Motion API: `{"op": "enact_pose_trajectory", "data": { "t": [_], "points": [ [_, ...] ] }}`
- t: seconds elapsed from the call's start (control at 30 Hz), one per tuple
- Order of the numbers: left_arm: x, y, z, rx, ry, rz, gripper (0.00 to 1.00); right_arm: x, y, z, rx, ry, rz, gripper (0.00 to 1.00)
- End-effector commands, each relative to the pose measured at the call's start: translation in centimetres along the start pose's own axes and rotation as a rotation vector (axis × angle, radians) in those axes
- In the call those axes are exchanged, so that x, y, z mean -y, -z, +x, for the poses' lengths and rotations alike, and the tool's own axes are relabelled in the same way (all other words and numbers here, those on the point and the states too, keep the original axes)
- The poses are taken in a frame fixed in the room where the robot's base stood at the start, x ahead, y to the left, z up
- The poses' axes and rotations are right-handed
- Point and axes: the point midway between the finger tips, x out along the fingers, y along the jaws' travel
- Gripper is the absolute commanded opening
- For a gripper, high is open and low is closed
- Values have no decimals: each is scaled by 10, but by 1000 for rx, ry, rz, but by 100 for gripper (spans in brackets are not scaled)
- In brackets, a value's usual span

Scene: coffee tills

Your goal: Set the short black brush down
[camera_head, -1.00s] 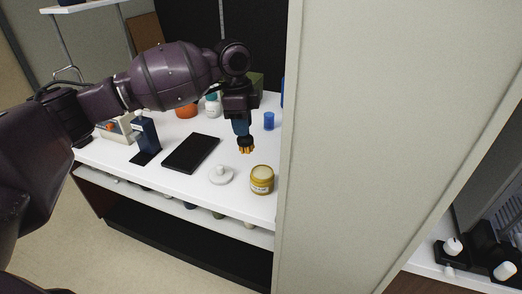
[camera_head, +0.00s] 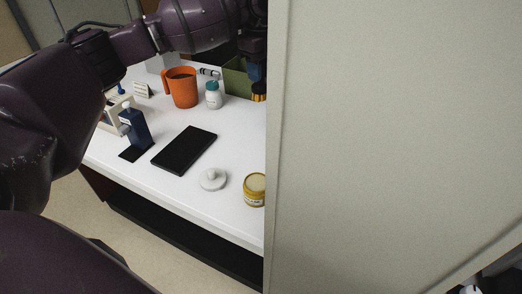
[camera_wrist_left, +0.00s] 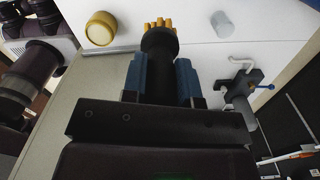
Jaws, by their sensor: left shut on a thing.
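The short black brush (camera_wrist_left: 158,40) has a dark handle and yellow-orange bristles. My left gripper (camera_wrist_left: 160,78) is shut on its handle between blue fingers, with the bristles pointing away from the wrist. In the head view my left gripper (camera_head: 256,72) is at the right back of the white counter, beside the edge of a tall panel. The brush's bristles (camera_head: 259,98) show just below it, partly cut off by the panel. I cannot tell whether the bristles touch the counter.
The tall beige panel (camera_head: 380,130) blocks the right. On the counter (camera_head: 220,140) are an orange mug (camera_head: 183,90), a white bottle (camera_head: 213,97), a green box (camera_head: 238,80), a black tablet (camera_head: 185,150), a white lidlike disc (camera_head: 212,181) and a yellow jar (camera_head: 255,190).

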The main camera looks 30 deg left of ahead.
Motion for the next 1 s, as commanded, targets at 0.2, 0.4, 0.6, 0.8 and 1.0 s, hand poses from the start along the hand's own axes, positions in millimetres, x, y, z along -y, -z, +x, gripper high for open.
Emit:
{"op": "enact_pose_trajectory", "data": {
  "t": [0.2, 0.4, 0.6, 0.8, 1.0],
  "points": [
    [0, 0, 12, -1, -2, 0, 0, -1, -4, 0, 7, 1, -5, 53],
    [0, 0, 51, -2, -7, 0, 0, 1, -6, 6, 8, 5, -7, 53],
    [-1, 0, 95, -2, -7, -1, 0, 3, -7, 12, 7, 8, -8, 53],
    [-1, 0, 138, -2, -7, -1, 0, 4, -10, 13, 11, 10, -7, 53],
    [0, 1, 173, -3, -4, -1, 0, 6, -14, 14, 18, 11, -4, 53]
  ]
}}
